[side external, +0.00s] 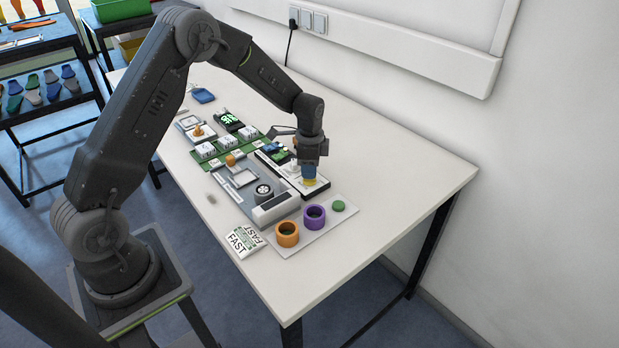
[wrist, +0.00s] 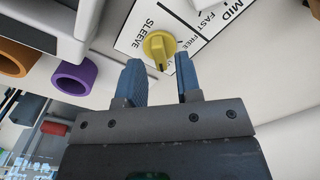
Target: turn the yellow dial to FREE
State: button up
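The yellow dial (wrist: 159,46) sits on a white panel (wrist: 125,38) with printed words, of which SLEEVE, FREE, FAST and MID can be read in the wrist view. The dial's ridge points down in that picture, between the fingers. My gripper (wrist: 160,78) is open, with its two blue fingers on either side of the dial's lower end and a gap between them. Whether a finger touches the dial cannot be told. In the side view my gripper (side external: 309,172) is over the panel at the table's right part, and a little of the yellow dial (side external: 309,182) shows under it.
An orange ring (side external: 287,233) and a purple ring (side external: 314,216) stand on a light plate with a green button (side external: 338,205). A grey machine (side external: 262,192) is left of the panel. FAST cards (side external: 243,240) lie at the front edge. The table's right side (side external: 410,175) is clear.

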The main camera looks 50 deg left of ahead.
jog(key=shift+f, duration=1.2)
jog(key=shift+r, duration=0.15)
